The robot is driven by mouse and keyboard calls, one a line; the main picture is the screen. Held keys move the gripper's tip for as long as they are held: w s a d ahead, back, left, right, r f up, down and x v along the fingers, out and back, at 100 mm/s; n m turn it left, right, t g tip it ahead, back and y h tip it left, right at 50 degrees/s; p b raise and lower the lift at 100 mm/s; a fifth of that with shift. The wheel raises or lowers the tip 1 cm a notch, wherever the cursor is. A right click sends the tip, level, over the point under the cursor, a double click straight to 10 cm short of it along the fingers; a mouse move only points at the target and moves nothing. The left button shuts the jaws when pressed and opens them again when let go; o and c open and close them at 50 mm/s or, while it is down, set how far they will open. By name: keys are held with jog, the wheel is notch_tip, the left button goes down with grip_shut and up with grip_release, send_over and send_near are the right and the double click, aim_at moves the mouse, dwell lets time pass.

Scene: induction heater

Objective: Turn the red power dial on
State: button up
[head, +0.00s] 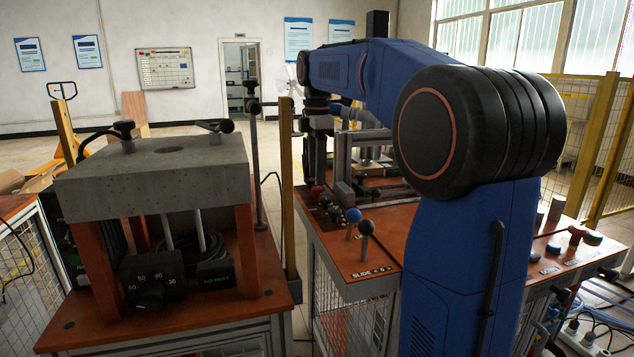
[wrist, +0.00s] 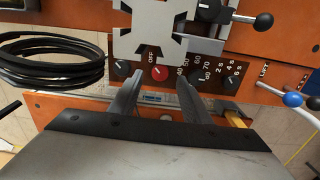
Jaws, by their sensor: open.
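In the head view a small red knob (head: 318,189) shows at the left edge of the orange bench, below my arm. My gripper (wrist: 160,82) is open. Its two grey fingers point toward the panel, one to the left and one to the right of the dial in the picture. In the head view the fingers are hard to make out.
Black dials (wrist: 122,69) (wrist: 231,84) flank the red dial. A pale notched plate (wrist: 168,30) lies just beyond it. A coiled black cable (wrist: 50,62) is at left. Blue-balled (wrist: 292,99) and black-balled (wrist: 263,21) levers are at right. A concrete-topped station (head: 160,172) stands left.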

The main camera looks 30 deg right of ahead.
aim_at(317, 187)
jog(key=shift+f, duration=1.75)
jog(key=shift+c, duration=0.6)
jog(key=c, duration=0.9)
jog(key=shift+m, duration=2.9)
jog(key=o, duration=1)
